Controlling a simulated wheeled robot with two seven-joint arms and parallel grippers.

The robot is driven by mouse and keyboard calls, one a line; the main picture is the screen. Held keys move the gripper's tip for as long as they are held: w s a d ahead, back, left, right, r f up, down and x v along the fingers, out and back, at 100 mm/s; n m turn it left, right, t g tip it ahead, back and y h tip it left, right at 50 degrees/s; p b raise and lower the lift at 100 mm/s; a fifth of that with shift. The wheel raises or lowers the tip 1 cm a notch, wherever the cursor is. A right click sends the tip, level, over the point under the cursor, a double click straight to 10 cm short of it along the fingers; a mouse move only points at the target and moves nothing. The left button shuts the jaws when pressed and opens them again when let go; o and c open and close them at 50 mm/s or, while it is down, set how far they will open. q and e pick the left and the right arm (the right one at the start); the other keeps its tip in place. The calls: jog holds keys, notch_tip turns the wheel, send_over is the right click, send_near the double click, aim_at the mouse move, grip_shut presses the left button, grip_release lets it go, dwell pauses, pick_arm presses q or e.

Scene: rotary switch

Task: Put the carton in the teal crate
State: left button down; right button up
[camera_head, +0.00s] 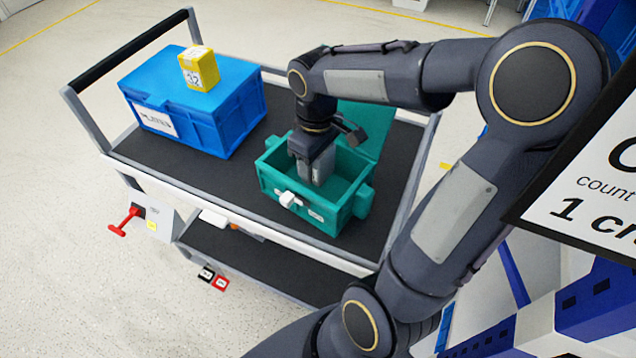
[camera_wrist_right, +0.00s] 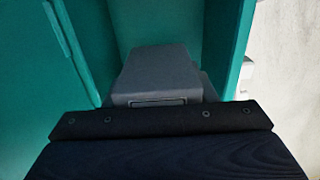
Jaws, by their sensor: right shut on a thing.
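The teal crate (camera_head: 268,184) stands open on the cart's top deck, its lid raised at the back. My right gripper (camera_head: 318,176) reaches down inside it, and its grey fingers (camera_wrist_right: 158,78) show between teal walls (camera_wrist_right: 240,40) in the right wrist view. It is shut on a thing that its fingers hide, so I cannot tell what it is. A small yellow box (camera_head: 198,68) with a white label sits on the blue crate; I cannot tell whether it is the carton. My left gripper is not in view.
The closed blue crate (camera_head: 205,130) stands left of the teal crate on the dark deck (camera_head: 130,148). A white latch (camera_head: 290,200) is on the teal crate's front. The cart has a black push handle (camera_head: 130,48) at the left. A sign (camera_head: 590,185) stands at the right edge.

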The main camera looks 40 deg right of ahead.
aim_at(317, 190)
jog(key=shift+f+b, duration=0.3)
jog(key=shift+f, duration=2.5)
jog(key=shift+f, duration=0.2)
jog(key=o, duration=1)
jog(key=shift+o, duration=0.2)
jog(key=shift+r, duration=0.1)
jog(key=shift+r, duration=0.3)
notch_tip(317, 190, up, 12)
jog(key=shift+f+p, duration=0.2)
jog(key=shift+p, duration=0.7)
